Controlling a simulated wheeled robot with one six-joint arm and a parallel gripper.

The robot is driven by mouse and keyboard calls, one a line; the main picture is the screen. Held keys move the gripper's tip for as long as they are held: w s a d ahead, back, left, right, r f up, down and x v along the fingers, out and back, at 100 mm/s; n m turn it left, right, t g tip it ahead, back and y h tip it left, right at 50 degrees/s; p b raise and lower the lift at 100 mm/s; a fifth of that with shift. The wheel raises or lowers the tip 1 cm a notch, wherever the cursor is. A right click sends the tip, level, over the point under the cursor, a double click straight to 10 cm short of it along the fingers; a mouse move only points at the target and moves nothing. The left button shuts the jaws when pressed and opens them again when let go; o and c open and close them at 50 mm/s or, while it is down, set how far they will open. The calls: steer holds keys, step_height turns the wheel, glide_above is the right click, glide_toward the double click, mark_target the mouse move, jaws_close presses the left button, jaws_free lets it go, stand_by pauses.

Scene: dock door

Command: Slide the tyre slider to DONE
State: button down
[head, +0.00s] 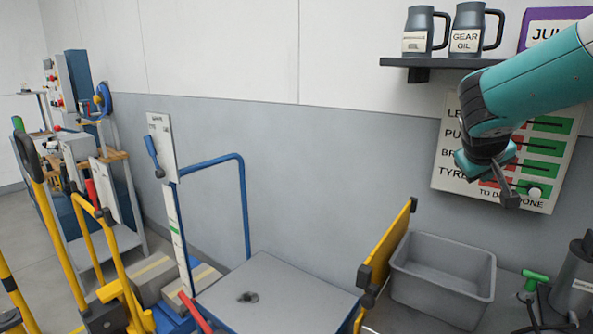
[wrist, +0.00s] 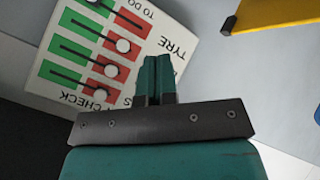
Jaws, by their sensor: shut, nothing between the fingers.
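The white slider board (head: 447,158) hangs on the wall at right. It has red patches on the left and green ones on the right, above TO DO and DONE. The bottom row is TYRE; its round white tyre slider knob (head: 535,192) is on the green patch, at the DONE side. My gripper (head: 510,198) is shut and empty in front of the board's lower part, just left of that knob; I cannot tell whether they touch. In the wrist view the shut fingers (wrist: 156,60) overlap the upside-down board (wrist: 155,40), and the tyre row's red patch (wrist: 130,21) shows no knob.
A shelf (head: 425,62) with two dark mugs is above the board. A grey bin (head: 440,275) and a yellow panel (head: 388,245) stand below it. A grey canister (head: 575,280) is at lower right. The wall left of the board is clear.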

steer(key=s+a+f+n+y, duration=0.2)
steer(key=s+a+y, duration=0.4)
steer(key=a, duration=0.7)
steer(key=s+a+n+g+y, duration=0.1)
steer(key=s+a+g, duration=0.1)
steer(key=s+a, duration=0.3)
steer(key=s+a+f+n+g+y+p, duration=0.1)
steer(key=s+a, duration=0.4)
steer(key=s, duration=0.7)
steer(key=s+a+f+n+g+y, duration=0.1)
steer(key=s+a+n+g+y, duration=0.2)
steer(key=s+a, duration=0.2)
steer(key=s, duration=0.3)
steer(key=shift+s+a, duration=0.2)
steer(key=shift+a, duration=0.2)
